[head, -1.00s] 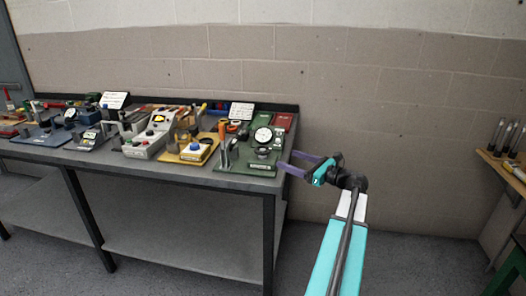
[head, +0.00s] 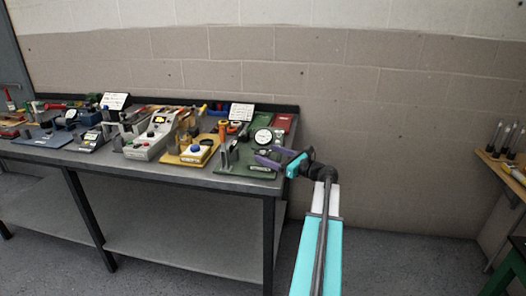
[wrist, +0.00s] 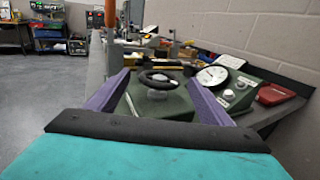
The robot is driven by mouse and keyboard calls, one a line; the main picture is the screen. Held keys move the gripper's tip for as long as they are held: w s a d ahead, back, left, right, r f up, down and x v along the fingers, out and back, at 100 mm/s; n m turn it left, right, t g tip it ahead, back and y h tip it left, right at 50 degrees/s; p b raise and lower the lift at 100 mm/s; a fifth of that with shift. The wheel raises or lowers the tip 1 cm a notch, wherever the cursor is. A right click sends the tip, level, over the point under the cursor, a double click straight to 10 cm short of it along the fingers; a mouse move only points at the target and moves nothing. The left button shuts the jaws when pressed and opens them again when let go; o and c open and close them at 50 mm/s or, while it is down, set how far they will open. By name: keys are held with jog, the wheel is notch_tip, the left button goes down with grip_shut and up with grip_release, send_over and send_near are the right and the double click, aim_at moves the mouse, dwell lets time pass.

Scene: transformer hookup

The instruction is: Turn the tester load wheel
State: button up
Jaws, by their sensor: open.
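The tester load wheel (wrist: 160,79) is a small black handwheel on a pale hub above a green base (wrist: 172,104). In the wrist view it stands between the two purple fingers of my gripper (wrist: 159,88), a little beyond or near their tips; I see no clear contact. In the head view my gripper (head: 268,158) is open at the right end of the bench, over the green tester board (head: 240,168), and its fingers hide the wheel. The white round dial (head: 263,136) sits behind the wheel; it also shows in the wrist view (wrist: 212,76).
A yellow board (head: 190,157) with a blue knob and a grey control box (head: 147,146) stand to the left on the bench. A red case (wrist: 275,94) lies right of the dial. A wall runs behind the bench (head: 220,182). Open floor lies in front.

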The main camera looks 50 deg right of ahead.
aim_at(263, 151)
jog(key=shift+w+a, duration=0.15)
jog(key=shift+w, duration=1.7)
jog(key=c, duration=1.1)
jog(key=shift+o, duration=0.2)
jog(key=shift+a+f+m+h+b, duration=0.1)
jog(key=shift+a+m+h+b, duration=0.1)
jog(key=shift+m+h+b, duration=0.55)
jog(key=shift+a+m+h+b, duration=0.1)
jog(key=shift+m+h+b, duration=0.7)
jog(key=shift+h, duration=1.05)
jog(key=shift+d+m+g+h, duration=0.1)
jog(key=shift+m+g+h, duration=0.55)
jog(key=shift+m+h, duration=0.65)
jog(key=shift+d+m+g+h, duration=0.1)
jog(key=shift+m+g+h, duration=0.65)
jog(key=shift+h, duration=0.85)
jog(key=shift+m+h, duration=0.3)
